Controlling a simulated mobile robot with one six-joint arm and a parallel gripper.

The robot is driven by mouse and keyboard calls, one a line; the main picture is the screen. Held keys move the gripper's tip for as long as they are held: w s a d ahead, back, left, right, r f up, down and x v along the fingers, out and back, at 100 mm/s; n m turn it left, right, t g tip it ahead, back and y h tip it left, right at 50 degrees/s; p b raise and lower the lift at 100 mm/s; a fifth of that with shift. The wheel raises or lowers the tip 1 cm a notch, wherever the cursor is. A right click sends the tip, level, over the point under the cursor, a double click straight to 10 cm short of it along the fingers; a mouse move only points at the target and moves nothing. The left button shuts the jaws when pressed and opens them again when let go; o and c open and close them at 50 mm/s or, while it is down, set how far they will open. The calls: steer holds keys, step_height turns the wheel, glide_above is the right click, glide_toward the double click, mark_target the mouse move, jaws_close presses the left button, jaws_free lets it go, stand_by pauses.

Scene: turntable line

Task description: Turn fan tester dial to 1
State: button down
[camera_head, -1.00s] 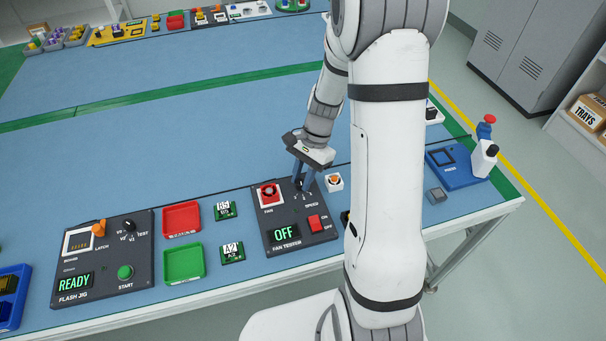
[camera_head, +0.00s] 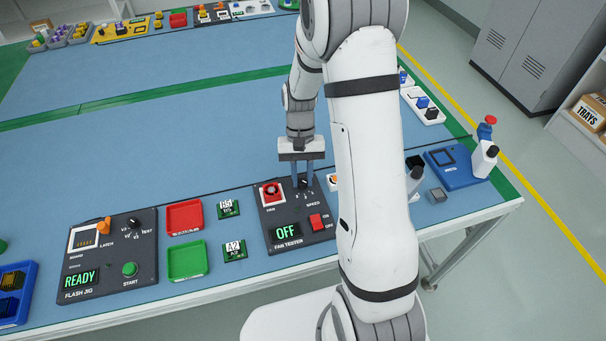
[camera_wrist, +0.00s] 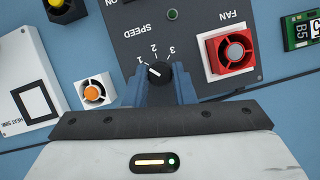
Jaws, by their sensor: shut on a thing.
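The fan tester (camera_head: 292,211) is a dark panel near the table's front edge, with a lit OFF display (camera_head: 286,232) and a red ON/OFF switch (camera_head: 317,222). Its black speed dial (camera_wrist: 159,72) shows in the wrist view below the marks 1, 2 and 3. The dial's white line points toward the 1. My gripper (camera_head: 306,182) comes down from above, shut on the dial. In the wrist view, its blue fingers (camera_wrist: 160,86) stand on either side of the dial.
A red-framed fan (camera_wrist: 232,50) sits beside the dial. A small white part with an orange centre (camera_wrist: 94,93) is close on the other side. The flash jig (camera_head: 108,255), red tray (camera_head: 184,217) and green tray (camera_head: 188,260) stand to the left.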

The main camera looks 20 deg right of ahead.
steer(key=shift+n, duration=0.4)
steer(key=c, duration=1.2)
jaws_free()
steer(key=v, duration=0.8)
steer(key=shift+a, duration=0.1)
